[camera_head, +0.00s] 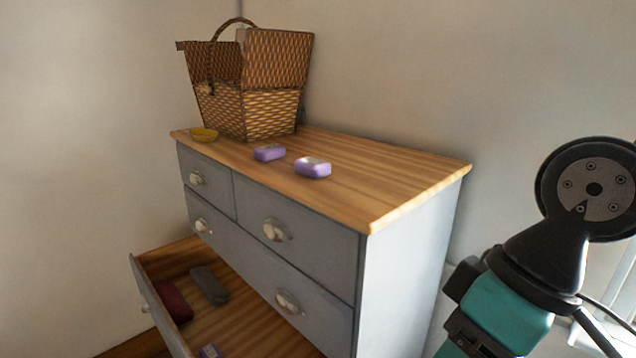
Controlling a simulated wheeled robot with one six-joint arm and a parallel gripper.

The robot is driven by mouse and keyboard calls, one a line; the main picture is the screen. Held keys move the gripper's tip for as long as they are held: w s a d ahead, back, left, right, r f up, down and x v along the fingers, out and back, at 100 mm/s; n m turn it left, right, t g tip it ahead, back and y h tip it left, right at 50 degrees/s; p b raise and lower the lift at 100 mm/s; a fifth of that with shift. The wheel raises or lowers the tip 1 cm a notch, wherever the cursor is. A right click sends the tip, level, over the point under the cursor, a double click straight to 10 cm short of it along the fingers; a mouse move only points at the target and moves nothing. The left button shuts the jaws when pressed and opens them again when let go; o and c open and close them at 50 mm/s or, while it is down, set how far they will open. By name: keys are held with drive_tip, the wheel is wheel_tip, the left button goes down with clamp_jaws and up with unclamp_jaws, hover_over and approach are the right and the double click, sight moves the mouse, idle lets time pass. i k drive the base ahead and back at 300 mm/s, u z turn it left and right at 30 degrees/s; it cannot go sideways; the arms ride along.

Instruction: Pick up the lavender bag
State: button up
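Two small lavender bags lie on the wooden top of the grey chest of drawers (400,195). One lavender bag (312,168) is nearer the front middle; the other lavender bag (269,153) lies just to its left. A third purple item (209,350), partly cut off by the frame's bottom edge, is in the open bottom drawer (235,320); I cannot tell if it is the same kind. My arm stands at the right, apart from the chest. My gripper is not visible.
The pulled-out drawer holds a dark red item (173,302) and a grey item (209,285). The top's right half is clear.

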sight(315, 168)
drive_tip(key=u, duration=0.4)
drive_tip(key=i, duration=0.85)
drive_tip(key=z, duration=0.1)
